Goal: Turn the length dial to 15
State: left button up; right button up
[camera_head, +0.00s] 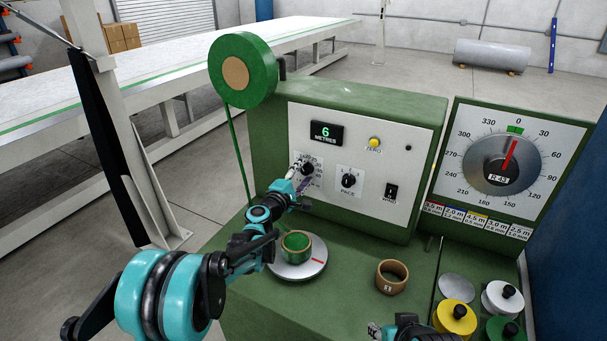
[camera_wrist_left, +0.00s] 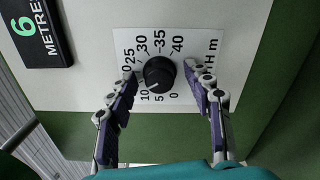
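The length dial is a black knob (camera_wrist_left: 160,74) on a white scale plate (camera_wrist_left: 198,42), marked from 0 to 40 and "m". Its white pointer line aims down-left in the left wrist view, near the 5 and 10 marks. In the head view the dial (camera_head: 308,168) sits under the display (camera_head: 326,133), which reads 6 METRES. My left gripper (camera_head: 299,175) is at the dial. In the left wrist view its open fingers (camera_wrist_left: 160,80) stand on both sides of the knob, with gaps. My right gripper (camera_head: 388,331) is only partly in view at the bottom edge.
On the same panel are a PACE knob (camera_head: 348,181), a yellow ZERO button (camera_head: 375,142) and a black switch (camera_head: 391,192). A round R-43 gauge (camera_head: 502,165) stands to the right. A green coil (camera_head: 296,245) and a brown ring (camera_head: 392,277) are below.

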pick_arm(q)
jog(key=v, duration=1.2)
